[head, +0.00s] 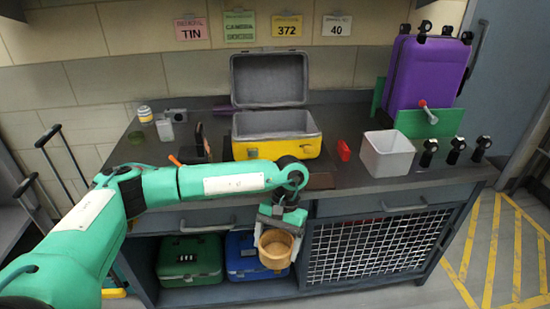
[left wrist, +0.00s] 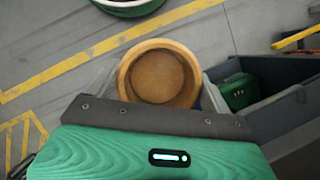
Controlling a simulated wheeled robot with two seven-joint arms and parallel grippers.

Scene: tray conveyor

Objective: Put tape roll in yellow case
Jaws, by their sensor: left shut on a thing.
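The yellow case (head: 277,145) stands on the counter in the head view, its grey lid (head: 269,79) raised and its grey inside showing. My left gripper (head: 278,240) is in front of the counter edge, below and nearer than the case. It is shut on a tan, round, bowl-like thing (head: 274,259), which the left wrist view shows from above as a tan ring around a brown floor (left wrist: 160,78). I cannot clearly tell a tape roll anywhere; whether the held thing is one is unclear. My right gripper is not in view.
On the counter (head: 340,182) are a white bin (head: 387,153), a red thing (head: 344,150), several black knobbed things and a purple suitcase (head: 426,75). A small yellow-white jar (head: 145,114) stands at left. Green (head: 189,262) and blue (head: 250,258) cases sit on the shelf below.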

